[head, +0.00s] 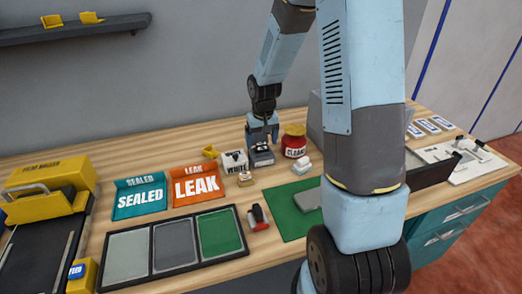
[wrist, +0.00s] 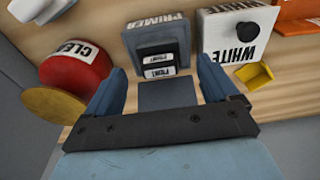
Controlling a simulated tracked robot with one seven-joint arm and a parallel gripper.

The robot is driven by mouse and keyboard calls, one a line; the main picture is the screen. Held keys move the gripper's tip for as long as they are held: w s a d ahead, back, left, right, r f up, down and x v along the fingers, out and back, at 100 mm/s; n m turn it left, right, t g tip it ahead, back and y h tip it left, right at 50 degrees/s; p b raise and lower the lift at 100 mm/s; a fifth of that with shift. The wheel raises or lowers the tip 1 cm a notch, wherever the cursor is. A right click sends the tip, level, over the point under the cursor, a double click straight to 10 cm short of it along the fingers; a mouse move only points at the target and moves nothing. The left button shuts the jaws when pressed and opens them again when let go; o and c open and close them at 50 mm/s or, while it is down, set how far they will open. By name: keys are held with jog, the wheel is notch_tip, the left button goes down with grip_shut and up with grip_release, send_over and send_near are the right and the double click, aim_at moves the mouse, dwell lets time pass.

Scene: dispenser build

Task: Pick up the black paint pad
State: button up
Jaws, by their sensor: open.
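A small black block with white labels, which looks like the black paint pad (wrist: 157,65), sits in a blue-grey box marked PRIMER (wrist: 157,38) in the wrist view. The label text on the block is too small to read surely. My gripper (wrist: 161,72) is open, with one finger on either side of the block and nothing visibly clamped. In the head view my gripper (head: 262,138) points down over the same box (head: 262,158), and its fingers partly hide the block. I cannot tell whether the fingers touch it.
A white box marked WHITE (head: 234,163) stands close on the left, a red jar (head: 294,147) on the right. A yellow scoop-like piece (wrist: 254,76) lies beside the white box. SEALED (head: 140,197) and LEAK (head: 197,186) bins, a three-panel tray (head: 153,270) and a green mat (head: 283,212) lie nearer.

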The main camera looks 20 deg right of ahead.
jog(key=shift+w+f, duration=0.15)
jog(key=shift+f, duration=0.6)
jog(key=shift+w+f, duration=0.1)
jog(key=shift+f, duration=0.6)
jog(key=shift+c, duration=0.4)
jog(key=c, duration=1.1)
jog(key=shift+r, duration=0.6)
jog(key=shift+c, duration=0.2)
jog(key=s+r, duration=1.2)
jog(key=s, duration=0.2)
